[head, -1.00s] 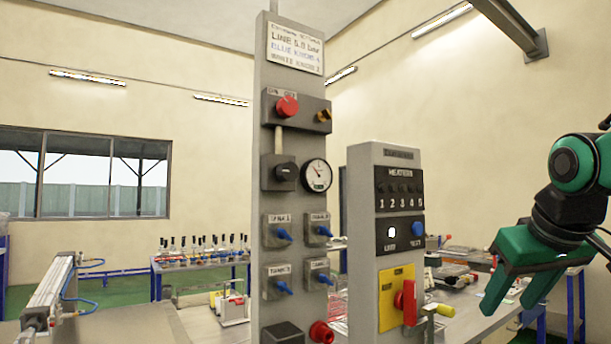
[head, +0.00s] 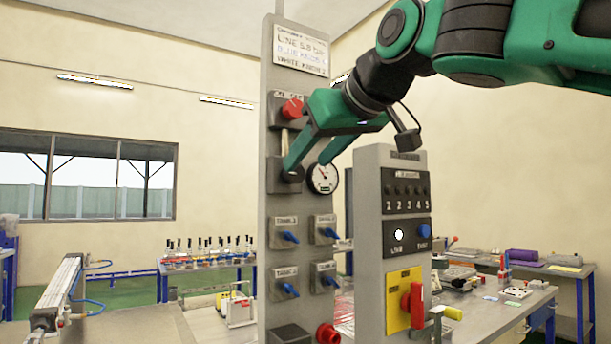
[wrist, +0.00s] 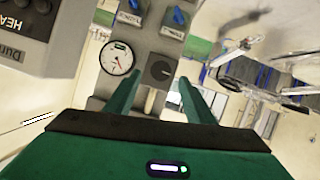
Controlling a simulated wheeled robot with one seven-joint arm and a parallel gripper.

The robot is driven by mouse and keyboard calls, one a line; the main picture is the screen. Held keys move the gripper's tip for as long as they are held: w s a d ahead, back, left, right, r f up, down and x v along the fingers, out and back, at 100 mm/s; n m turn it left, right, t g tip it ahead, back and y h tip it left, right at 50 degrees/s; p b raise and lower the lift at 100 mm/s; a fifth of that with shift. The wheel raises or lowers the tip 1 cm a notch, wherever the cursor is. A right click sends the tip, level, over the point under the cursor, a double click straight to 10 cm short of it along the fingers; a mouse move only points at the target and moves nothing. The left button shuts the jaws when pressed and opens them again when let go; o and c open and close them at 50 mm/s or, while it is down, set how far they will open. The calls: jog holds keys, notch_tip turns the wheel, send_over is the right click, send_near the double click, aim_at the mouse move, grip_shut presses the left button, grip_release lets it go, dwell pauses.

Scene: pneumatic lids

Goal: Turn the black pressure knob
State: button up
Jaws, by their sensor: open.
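The black pressure knob (head: 293,175) sits on the grey upright panel (head: 310,90), below the red knob (head: 293,109) and left of the round white gauge (head: 323,177). A fingertip partly covers it in the head view. In the wrist view the whole black knob (wrist: 160,71) shows between the two fingers, near their tips. My gripper (head: 306,165) is open and empty, in front of the panel at knob height; it also shows in the wrist view (wrist: 159,80). I cannot tell whether a finger touches the knob. The gauge (wrist: 118,58) is just left of the fingers in the wrist view.
Several blue knobs (head: 291,237) sit lower on the panel. A second grey post with a heaters panel (head: 406,191) and a red switch (head: 413,299) stands close on the right. Workbenches with tools (head: 500,300) lie behind. The left side of the panel looks clear.

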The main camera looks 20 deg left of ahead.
aim_at(299, 172)
jog(key=shift+x, duration=2.55)
jog(key=shift+c, duration=0.7)
jog(key=c, duration=0.9)
jog(key=shift+d, duration=0.2)
jog(key=shift+a, duration=0.15)
